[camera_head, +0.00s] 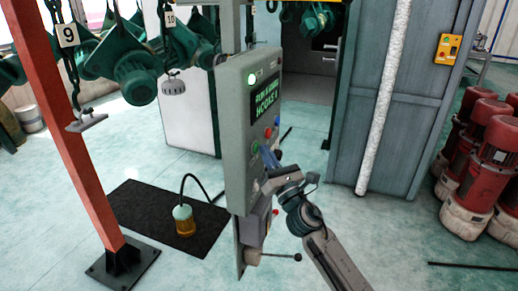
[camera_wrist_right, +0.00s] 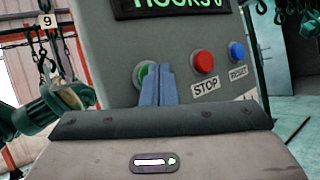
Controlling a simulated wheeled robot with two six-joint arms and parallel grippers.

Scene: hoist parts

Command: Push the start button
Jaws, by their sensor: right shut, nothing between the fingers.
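A grey control box (camera_head: 237,130) stands on a post in the middle of the head view. The green button (camera_wrist_right: 140,76) sits at the left of the row on its face, partly hidden behind my right fingers; it also shows in the head view (camera_head: 255,148). My right gripper (camera_wrist_right: 160,68) is shut and empty, with its blue fingertips in front of the green button. I cannot tell whether they touch it. A red STOP button (camera_wrist_right: 203,62) and a blue RESET button (camera_wrist_right: 237,51) are to the right. My left gripper is not in view.
Green hoists (camera_head: 137,75) hang at the left beside a red post (camera_head: 65,130). Red and white machines (camera_head: 487,165) stand at the right. A grey cabinet (camera_head: 345,130) is behind.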

